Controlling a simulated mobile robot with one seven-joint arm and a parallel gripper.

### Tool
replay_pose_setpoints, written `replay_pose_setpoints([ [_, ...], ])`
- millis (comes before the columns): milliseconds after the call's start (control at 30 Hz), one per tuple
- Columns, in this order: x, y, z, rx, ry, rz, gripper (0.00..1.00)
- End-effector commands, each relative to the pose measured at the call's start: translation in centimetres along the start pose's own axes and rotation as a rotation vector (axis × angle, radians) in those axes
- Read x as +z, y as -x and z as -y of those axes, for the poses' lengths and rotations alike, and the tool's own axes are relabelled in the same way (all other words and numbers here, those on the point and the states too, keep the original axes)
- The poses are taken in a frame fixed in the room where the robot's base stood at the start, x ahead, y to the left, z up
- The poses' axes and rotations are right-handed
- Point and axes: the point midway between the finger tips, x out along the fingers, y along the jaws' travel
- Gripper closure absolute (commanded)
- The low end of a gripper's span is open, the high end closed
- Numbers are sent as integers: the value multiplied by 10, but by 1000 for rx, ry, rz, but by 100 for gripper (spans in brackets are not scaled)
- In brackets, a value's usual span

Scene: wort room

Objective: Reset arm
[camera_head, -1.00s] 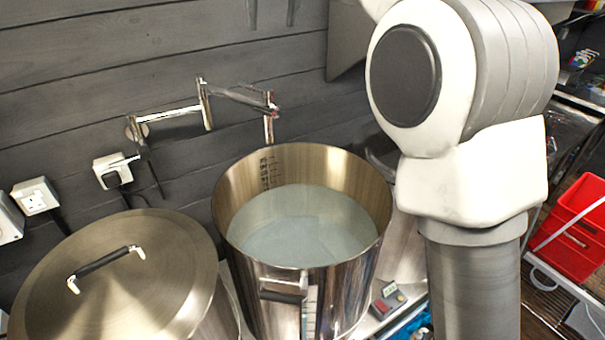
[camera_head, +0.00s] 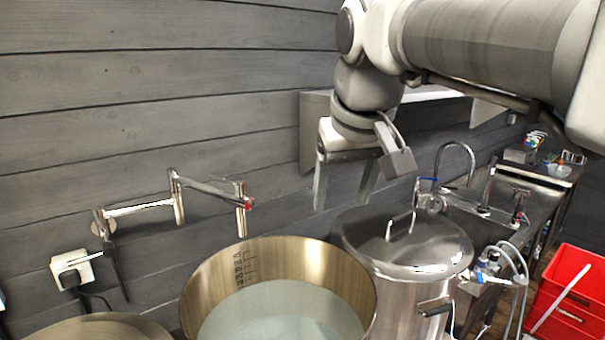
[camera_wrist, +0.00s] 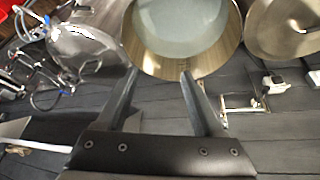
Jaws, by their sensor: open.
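My gripper (camera_head: 343,198) hangs at the upper middle of the head view, fingers pointing down, spread apart with nothing between them. It is above and behind the open steel pot (camera_head: 300,258), close to the wall. In the wrist view my gripper (camera_wrist: 158,85) shows both fingers apart and empty, with the open pot (camera_wrist: 236,50) beyond the fingertips. The pot holds a pale, cloudy liquid (camera_head: 283,315).
A lidded pot (camera_head: 405,245) stands right of the open pot, and another lid (camera_head: 95,328) is at lower left. A jointed wall tap (camera_head: 178,200) is left of my gripper. A shelf (camera_head: 310,110) is behind it. Red crates (camera_head: 578,285) stand at right.

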Motion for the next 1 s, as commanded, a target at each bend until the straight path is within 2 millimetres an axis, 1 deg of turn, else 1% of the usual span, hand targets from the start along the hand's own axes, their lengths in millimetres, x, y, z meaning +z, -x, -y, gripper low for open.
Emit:
replay_pose_setpoints([
  [33,22,-8,-7,9,-20,-3,32],
  [167,74,-29,-22,25,-68,-10,32],
  [300,131,-55,-33,39,-120,-21,32],
  [400,170,-75,-38,47,-155,-28,32],
  [500,200,-92,-40,53,-183,-32,32],
  [600,221,-104,-41,55,-201,-36,32],
  [700,231,-110,-41,57,-210,-39,32],
  [800,235,-112,-41,57,-214,-38,32],
  [1000,234,-112,-41,57,-213,-37,32],
])
